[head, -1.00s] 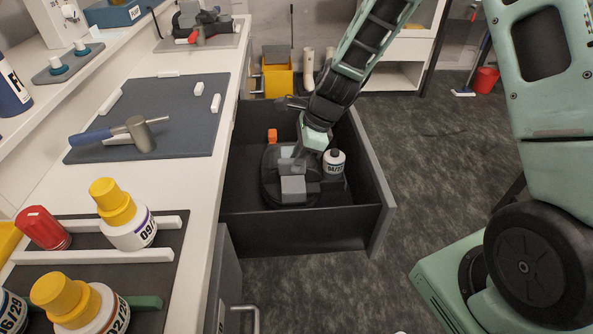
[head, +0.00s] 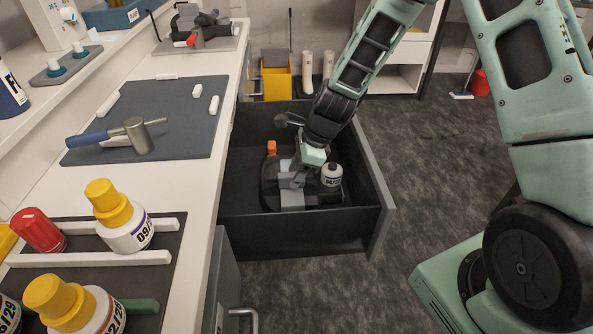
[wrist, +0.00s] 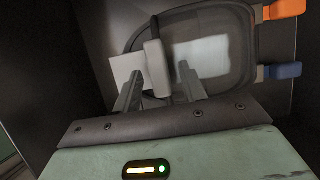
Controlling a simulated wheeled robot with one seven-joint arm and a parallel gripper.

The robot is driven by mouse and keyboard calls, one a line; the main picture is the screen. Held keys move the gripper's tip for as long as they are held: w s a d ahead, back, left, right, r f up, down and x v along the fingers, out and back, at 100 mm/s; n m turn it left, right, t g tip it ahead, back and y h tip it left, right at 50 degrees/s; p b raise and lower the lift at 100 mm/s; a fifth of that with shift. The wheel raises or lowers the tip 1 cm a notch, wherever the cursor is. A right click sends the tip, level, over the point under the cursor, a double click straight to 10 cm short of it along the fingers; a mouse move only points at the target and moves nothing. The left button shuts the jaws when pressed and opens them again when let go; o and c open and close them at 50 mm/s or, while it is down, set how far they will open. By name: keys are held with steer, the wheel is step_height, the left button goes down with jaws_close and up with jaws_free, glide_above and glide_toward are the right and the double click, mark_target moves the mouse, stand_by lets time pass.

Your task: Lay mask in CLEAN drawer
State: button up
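The mask (head: 270,187) is dark with a clear oval visor, and lies low inside the open drawer (head: 305,236). A white canister marked 04/27 (head: 331,175) sits at its right side and an orange tab (head: 272,148) at its far left. In the wrist view the mask's visor (wrist: 230,75) fills the upper middle, with orange (wrist: 285,8) and blue (wrist: 283,71) tabs at right. My gripper (head: 292,182) is over the mask, its fingers (wrist: 160,78) on either side of a pale grey bar on it. Its underside and contact with the drawer floor are hidden.
The bench (head: 190,185) at left holds a hammer (head: 130,134), yellow-capped canisters (head: 120,220) and a red-capped item (head: 40,231). A lower door with a handle (head: 247,318) is below the drawer.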

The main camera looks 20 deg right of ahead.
steer(key=p+v, duration=0.2)
steer(key=v, duration=1)
steer(key=s+a+r+n+g+h, duration=0.1)
steer(key=s+a+r+n, duration=0.4)
steer(key=s+a+n, duration=0.6)
steer(key=s+r+n+h, duration=0.2)
steer(key=s+r+n, duration=0.1)
steer(key=s+n, duration=1.2)
steer(key=a+n, duration=0.1)
steer(key=n, duration=0.2)
steer(key=shift+r+h, duration=0.2)
steer(key=shift+h, duration=0.2)
